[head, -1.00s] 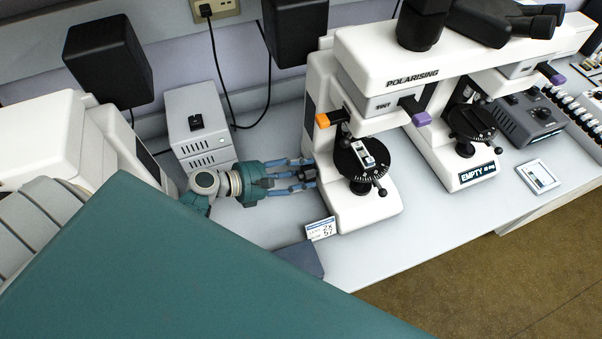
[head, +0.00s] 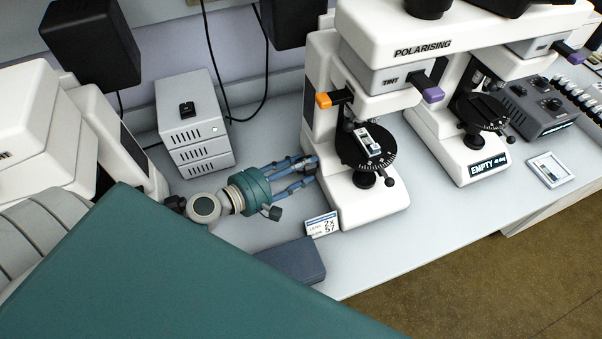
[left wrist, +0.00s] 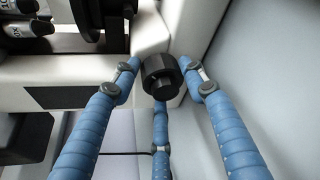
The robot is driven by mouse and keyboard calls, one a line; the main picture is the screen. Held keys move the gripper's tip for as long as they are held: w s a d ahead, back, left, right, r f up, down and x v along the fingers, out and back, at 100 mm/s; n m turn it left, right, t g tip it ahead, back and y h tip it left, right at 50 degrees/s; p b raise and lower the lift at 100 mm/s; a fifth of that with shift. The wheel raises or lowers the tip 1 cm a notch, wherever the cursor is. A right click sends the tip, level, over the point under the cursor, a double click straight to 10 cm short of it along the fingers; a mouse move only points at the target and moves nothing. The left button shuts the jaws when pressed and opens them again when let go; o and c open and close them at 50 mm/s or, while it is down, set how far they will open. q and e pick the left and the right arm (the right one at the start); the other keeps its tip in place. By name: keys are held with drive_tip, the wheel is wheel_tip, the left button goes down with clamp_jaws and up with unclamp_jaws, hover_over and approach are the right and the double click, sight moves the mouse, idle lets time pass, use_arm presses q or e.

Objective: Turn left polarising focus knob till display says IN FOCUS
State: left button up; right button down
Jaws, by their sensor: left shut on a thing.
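The white polarising microscope (head: 375,205) stands on the bench. My left gripper (head: 308,166) reaches its left side from the left, low on the base. In the left wrist view the black focus knob (left wrist: 160,77) sits between the blue fingertips of my left gripper (left wrist: 163,72), which are shut around it. My right gripper is not in view.
A grey box unit (head: 195,122) stands behind my left arm. A dark blue block (head: 290,262) lies near the front edge. A second microscope stand marked EMPTY (head: 487,166) is to the right. The bench between the stands is mostly clear.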

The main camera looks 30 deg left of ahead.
use_arm(q)
drive_tip(key=shift+s+a+f+m+b, duration=0.1)
drive_tip(key=shift+s+f+m+b, duration=0.15)
drive_tip(key=shift+f+m+b, duration=0.4)
drive_tip(key=shift+b, duration=0.3)
drive_tip(key=shift+r, duration=0.15)
drive_tip(key=o, duration=1.1)
drive_tip(key=shift+w+a, duration=0.1)
drive_tip(key=shift+w, duration=0.05)
drive_tip(key=shift+r, duration=0.2)
